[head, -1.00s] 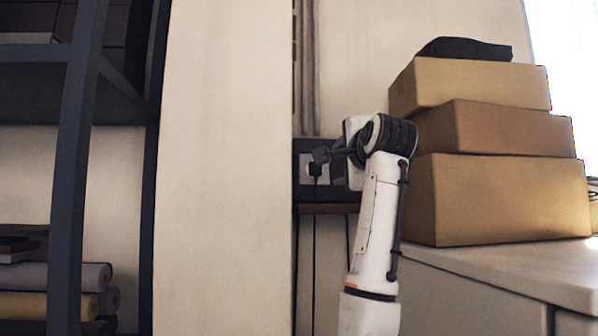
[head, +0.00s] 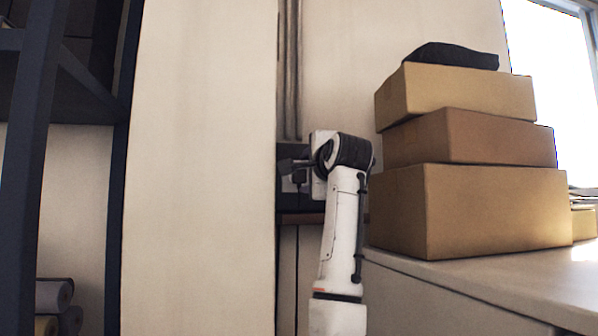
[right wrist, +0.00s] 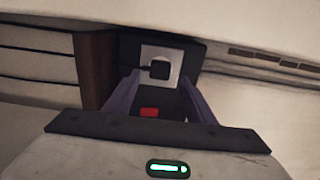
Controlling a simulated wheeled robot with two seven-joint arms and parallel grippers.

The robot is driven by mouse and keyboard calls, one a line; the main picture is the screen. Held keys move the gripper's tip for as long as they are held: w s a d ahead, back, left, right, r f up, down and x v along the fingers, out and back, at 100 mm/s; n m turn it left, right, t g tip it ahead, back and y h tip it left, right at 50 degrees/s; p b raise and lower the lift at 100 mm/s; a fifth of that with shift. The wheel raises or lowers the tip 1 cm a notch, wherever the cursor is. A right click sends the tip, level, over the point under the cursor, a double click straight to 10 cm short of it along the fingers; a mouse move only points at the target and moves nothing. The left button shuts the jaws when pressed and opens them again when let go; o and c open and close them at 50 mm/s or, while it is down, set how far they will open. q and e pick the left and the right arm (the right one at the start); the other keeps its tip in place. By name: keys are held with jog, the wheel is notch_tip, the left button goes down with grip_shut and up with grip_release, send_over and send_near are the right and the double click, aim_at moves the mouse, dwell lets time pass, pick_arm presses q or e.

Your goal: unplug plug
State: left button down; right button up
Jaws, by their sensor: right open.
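A dark plug (right wrist: 158,70) sits in a pale square socket plate (right wrist: 149,52) on the wall in the right wrist view. In the head view the plug (head: 299,177) is small and partly covered by my right gripper. My right gripper (right wrist: 160,88) is open, with its two purple-grey fingers on either side below the plug and nothing between their tips that I can see it holding. In the head view the right gripper (head: 290,164) is close in front of the socket. My left gripper is not in view.
Stacked cardboard boxes (head: 495,212) stand on a pale cabinet (head: 470,277) to the right of my arm. A dark shelf frame (head: 27,170) stands at the left. A pale wall panel (head: 200,170) lies between the frame and the socket. A red patch (right wrist: 149,112) shows below the socket.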

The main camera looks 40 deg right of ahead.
aim_at(301, 178)
jog(key=x, duration=0.3)
jog(key=shift+w+d, duration=0.15)
jog(key=shift+w, duration=0.1)
jog(key=shift+w+d, duration=0.3)
jog(key=shift+w, duration=0.25)
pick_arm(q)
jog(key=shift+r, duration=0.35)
pick_arm(e)
jog(key=shift+r, duration=0.1)
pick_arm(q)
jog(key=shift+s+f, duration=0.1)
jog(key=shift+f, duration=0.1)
pick_arm(e)
jog(key=shift+f, duration=0.35)
jog(key=shift+f, duration=0.35)
jog(key=shift+r, duration=0.2)
grip_shut()
jog(key=shift+s+r, duration=0.1)
